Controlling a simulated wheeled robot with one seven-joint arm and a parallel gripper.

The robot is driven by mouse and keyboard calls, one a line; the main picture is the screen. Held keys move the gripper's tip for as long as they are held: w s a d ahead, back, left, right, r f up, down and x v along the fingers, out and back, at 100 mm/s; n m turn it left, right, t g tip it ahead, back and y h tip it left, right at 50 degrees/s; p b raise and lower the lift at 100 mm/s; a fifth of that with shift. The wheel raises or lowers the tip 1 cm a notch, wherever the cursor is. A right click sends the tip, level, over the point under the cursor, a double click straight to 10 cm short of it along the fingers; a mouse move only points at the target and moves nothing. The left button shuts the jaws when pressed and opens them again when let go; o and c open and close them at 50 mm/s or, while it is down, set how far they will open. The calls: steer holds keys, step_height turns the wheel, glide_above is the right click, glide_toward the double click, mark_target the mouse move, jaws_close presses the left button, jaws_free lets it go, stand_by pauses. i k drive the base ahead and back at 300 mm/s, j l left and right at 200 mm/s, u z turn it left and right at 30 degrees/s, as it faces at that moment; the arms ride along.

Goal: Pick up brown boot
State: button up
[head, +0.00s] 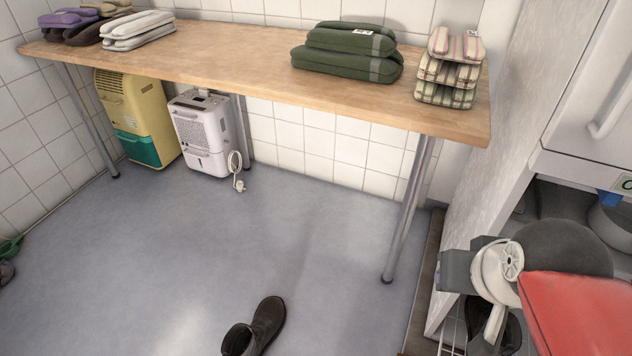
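A dark brown boot (265,322) stands on the grey floor at the bottom of the head view, left of centre. Its rounded toe is towards the upper right, and its shaft is cut off by the lower picture edge. No gripper can be made out around the boot, and nothing is seen touching it. I cannot make out my gripper in this view.
A wooden table (230,62) holds folded cloths, its front metal leg (408,210) right of the boot. A yellow-green unit (135,115) and a white dehumidifier (203,133) stand beneath. Red, white and dark items (580,310) crowd the lower right. The floor around the boot is clear.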

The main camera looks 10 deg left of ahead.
mark_target(254, 338)
steer(key=u, duration=0.4)
steer(key=k+u, duration=0.1)
steer(key=u, duration=0.25)
steer(key=k+u, duration=0.1)
steer(key=u, duration=0.7)
steer(key=i+j+u, duration=0.15)
steer(key=u, duration=0.3)
steer(key=i+u, duration=0.25)
steer(key=u, duration=0.15)
